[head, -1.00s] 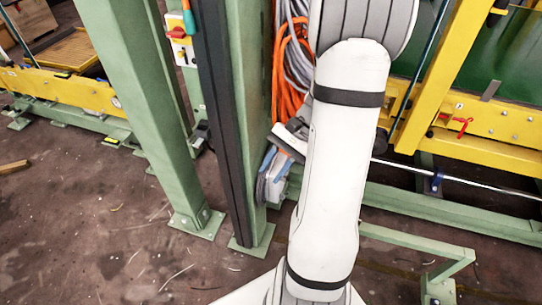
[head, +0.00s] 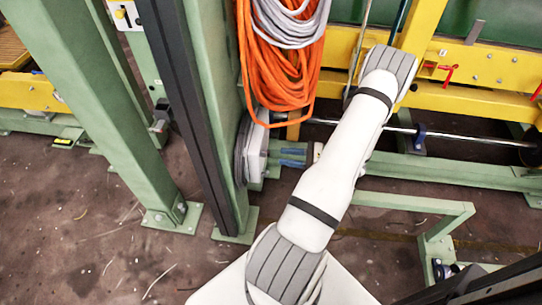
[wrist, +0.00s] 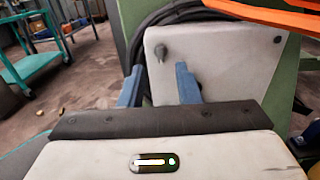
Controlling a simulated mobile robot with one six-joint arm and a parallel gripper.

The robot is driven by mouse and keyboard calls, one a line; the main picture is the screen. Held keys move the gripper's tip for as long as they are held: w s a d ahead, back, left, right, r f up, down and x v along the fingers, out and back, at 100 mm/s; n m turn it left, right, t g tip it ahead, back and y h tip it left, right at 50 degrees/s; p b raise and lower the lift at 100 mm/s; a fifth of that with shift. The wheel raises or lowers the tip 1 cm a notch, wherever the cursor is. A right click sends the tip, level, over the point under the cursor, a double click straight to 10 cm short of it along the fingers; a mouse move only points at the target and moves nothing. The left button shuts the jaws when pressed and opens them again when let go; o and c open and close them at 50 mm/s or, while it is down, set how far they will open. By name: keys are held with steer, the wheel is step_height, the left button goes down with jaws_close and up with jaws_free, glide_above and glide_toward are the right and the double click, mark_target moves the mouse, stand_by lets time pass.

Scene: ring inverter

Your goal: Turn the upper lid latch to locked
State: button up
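A pale grey box lid (wrist: 225,65) fills the upper middle of the wrist view. A small dark grey latch knob (wrist: 160,51) stands out near one corner of it, and a smaller dark fitting (wrist: 277,39) is near another corner. I cannot read the latch's setting. My gripper (wrist: 159,69) has two blue fingers, spread apart with nothing between them. The latch knob appears in line with the gap, just beyond the fingertips. In the head view my gripper (head: 292,157) points left at the lid (head: 256,152) on the green post; the latch is not distinguishable there.
Orange cable loops (head: 280,65) and grey cable (head: 295,20) hang just above the box. Green posts (head: 105,110) stand to the left. A yellow beam (head: 480,100) and a metal rod (head: 370,127) run behind my arm. A green trolley (wrist: 40,50) stands farther off.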

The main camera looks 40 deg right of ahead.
mark_target(263, 154)
steer(key=shift+b+x, duration=0.3)
steer(key=shift+x, duration=2.35)
steer(key=shift+c, duration=0.4)
